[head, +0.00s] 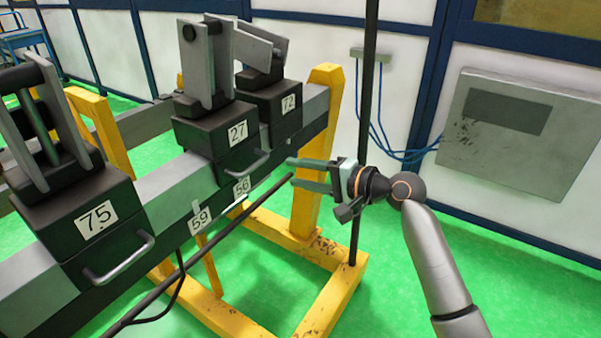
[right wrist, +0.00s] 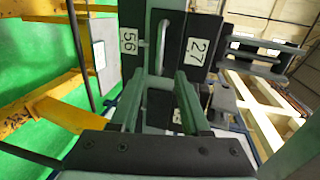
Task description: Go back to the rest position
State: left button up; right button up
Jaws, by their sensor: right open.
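My right gripper (head: 292,174) is open and empty in the head view. Its two greenish fingers point left toward the rail, just right of the black block marked 27 (head: 222,140) with its handle. I see no contact with the block. In the right wrist view the gripper's fingers (right wrist: 160,95) stand apart. The block with the 27 label (right wrist: 196,50) and the 56 label (right wrist: 129,41) lie beyond them. My left gripper is not in the head view.
Blocks marked 75 (head: 98,222) and 72 (head: 287,103) sit on the grey rail (head: 178,183). A yellow frame (head: 318,280) supports it. A thin dark rod (head: 364,120) stands behind my right gripper. A grey wall box (head: 520,150) is at the right.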

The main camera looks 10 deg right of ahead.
jog(key=s+d+f+n+h+p, duration=0.25)
jog(key=s+f, duration=0.25)
jog(key=f, duration=0.5)
jog(key=s+d+f+n+h+p, duration=0.1)
jog(key=s+f+h, duration=0.3)
jog(key=f, duration=0.6)
jog(key=s+f+n+h+p, duration=0.1)
jog(key=s+f+n, duration=0.3)
jog(key=s, duration=0.7)
jog(key=s+d+f+n+g+h+p, duration=0.1)
jog(key=s+f, duration=0.4)
jog(key=s, duration=0.6)
jog(key=n+p, duration=0.1)
jog(key=n, duration=0.1)
jog(key=shift+d+n+g, duration=0.15)
jog(key=shift+n+g, duration=0.15)
jog(key=shift+n, duration=0.05)
